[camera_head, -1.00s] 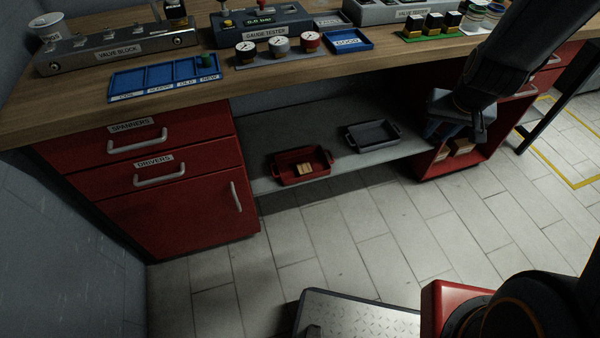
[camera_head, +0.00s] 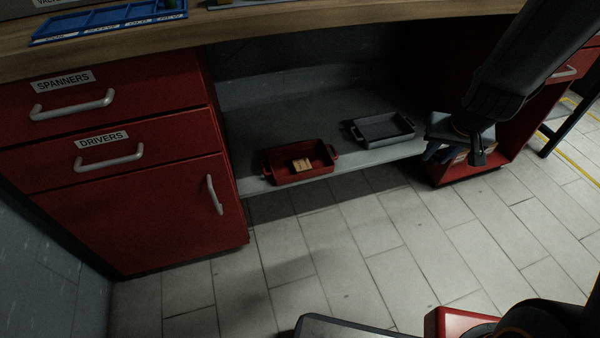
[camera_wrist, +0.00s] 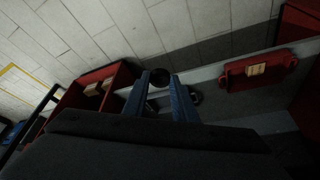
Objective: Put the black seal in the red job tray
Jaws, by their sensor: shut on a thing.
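My gripper (camera_head: 456,156) hangs at the right in the head view, in front of the open red cabinet and to the right of both trays. The seal cannot be made out in the head view. The red job tray (camera_head: 276,163) stands on the low grey shelf, left of my gripper, with a small tan block inside. It also shows at the right in the wrist view (camera_wrist: 232,79).
A dark grey tray (camera_head: 362,138) stands on the shelf between the red tray and my gripper. The worktop (camera_head: 300,29) overhangs the shelf. Red drawers (camera_head: 120,150) close its left side, the open red cabinet (camera_head: 510,155) its right. The tiled floor in front is clear.

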